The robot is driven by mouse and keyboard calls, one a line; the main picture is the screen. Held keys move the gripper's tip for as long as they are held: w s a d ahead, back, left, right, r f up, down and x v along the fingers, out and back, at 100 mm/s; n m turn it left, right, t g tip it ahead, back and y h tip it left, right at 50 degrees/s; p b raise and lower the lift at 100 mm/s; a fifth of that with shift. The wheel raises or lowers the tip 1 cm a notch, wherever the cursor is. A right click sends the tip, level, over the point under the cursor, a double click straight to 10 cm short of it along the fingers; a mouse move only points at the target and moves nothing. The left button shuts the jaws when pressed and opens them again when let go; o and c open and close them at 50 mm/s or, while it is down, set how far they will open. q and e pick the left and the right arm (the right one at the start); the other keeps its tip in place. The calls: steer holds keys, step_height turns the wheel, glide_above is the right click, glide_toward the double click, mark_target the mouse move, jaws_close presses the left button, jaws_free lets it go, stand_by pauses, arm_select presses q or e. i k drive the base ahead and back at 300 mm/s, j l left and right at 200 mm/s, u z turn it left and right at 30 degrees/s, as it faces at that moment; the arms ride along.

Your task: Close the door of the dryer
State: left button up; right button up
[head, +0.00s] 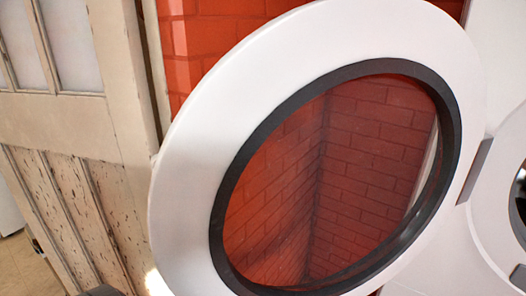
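The dryer door (205,130) is a large white ring with a dark grey inner rim and a see-through round pane. It fills the middle of the head view and stands open, swung away from the dryer (490,222) at the right edge. A grey hinge piece (475,170) joins door and dryer. Part of the dryer's round dark opening shows at the far right; the rest is cut off by the picture edge. Neither of my grippers can be made out in this view.
A worn cream wooden door (75,130) with panes stands at the left, close to the dryer door's left edge. A red brick wall (215,35) is behind and shows through the pane. A small dark shape (103,291) at the bottom edge is too cut off to identify.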

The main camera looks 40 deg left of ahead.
mark_target(311, 48)
steer(key=j, duration=0.9)
steer(key=k+j, duration=0.15)
steer(key=j, duration=0.7)
steer(key=k+j+z, duration=0.1)
steer(key=j+z, duration=0.3)
steer(key=k+j+z, duration=0.1)
steer(key=z, duration=0.3)
steer(key=k+j+z, duration=0.15)
steer(key=j+z, duration=0.25)
steer(key=i+l+u, duration=0.2)
steer(key=i+l, duration=0.1)
steer(key=l, duration=0.05)
